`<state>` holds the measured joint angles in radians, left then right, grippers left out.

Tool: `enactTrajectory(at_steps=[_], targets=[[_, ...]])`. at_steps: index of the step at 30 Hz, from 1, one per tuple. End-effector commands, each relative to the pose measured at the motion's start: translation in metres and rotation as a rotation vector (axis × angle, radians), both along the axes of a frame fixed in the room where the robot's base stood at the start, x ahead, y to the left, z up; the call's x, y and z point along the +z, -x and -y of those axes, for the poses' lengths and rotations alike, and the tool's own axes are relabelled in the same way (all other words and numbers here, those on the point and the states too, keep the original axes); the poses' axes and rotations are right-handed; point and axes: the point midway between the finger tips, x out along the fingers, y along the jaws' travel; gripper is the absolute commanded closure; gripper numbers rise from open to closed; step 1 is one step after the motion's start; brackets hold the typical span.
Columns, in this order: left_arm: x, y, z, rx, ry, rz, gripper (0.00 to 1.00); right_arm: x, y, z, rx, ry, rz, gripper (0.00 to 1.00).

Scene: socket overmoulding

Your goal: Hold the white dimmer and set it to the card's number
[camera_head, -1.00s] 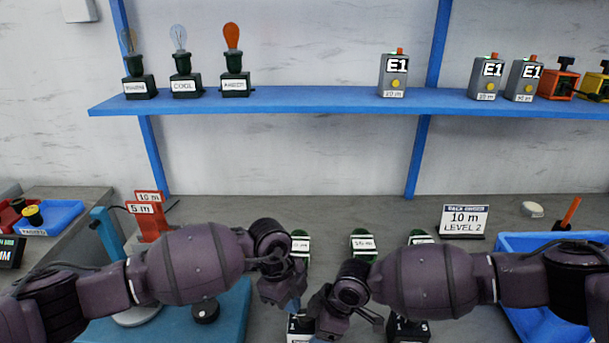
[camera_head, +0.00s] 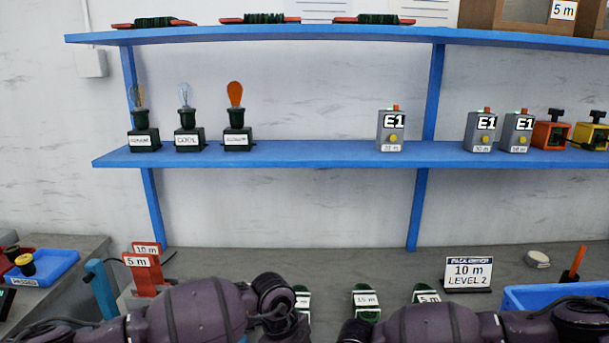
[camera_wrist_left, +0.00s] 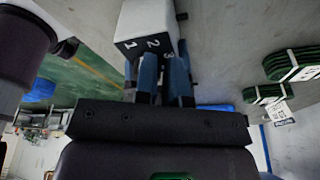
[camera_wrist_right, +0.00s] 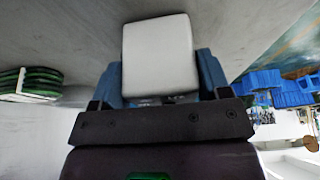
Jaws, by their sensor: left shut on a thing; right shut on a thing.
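The white dimmer (camera_wrist_right: 160,52) fills the space between the blue fingers of my right gripper (camera_wrist_right: 160,78), which is shut on its body. In the left wrist view the dimmer (camera_wrist_left: 147,18) shows a dark face with the numerals 1, 2 and 3. My left gripper (camera_wrist_left: 164,75) is shut at that face, its fingers together around what looks like the knob. The knob and its pointer are hidden, so I cannot tell the setting. The card (camera_head: 468,275) reads 10 m, LEVEL 2. In the head view both grippers are below the frame.
Green cord coils (camera_head: 366,302) lie on the bench behind my arms. A blue bin (camera_head: 545,297) stands at the right, and red stands (camera_head: 141,275) at the left. A blue shelf (camera_head: 310,156) holds bulbs, grey boxes and coloured devices.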

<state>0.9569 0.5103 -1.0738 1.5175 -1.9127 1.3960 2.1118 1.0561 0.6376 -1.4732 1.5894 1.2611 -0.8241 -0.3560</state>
Motion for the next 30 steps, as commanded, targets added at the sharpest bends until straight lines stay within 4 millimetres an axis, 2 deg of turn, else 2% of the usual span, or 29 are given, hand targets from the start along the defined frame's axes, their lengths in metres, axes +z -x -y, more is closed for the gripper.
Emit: enactTrajectory(at_steps=[1, 11, 30], targets=[[-0.013, 0.004, 0.0, 0.001, -0.003, -0.014, 1.0, -0.005, 0.008, -0.007, 0.013, -0.011, -0.013, 0.56], [-0.009, -0.001, -0.006, 0.003, -0.007, -0.011, 1.0, -0.006, 0.008, -0.007, 0.014, -0.01, -0.014, 0.56], [0.054, -0.003, -0.005, -0.001, -0.004, -0.005, 1.0, -0.006, 0.004, 0.0, 0.004, 0.005, -0.009, 0.56]])
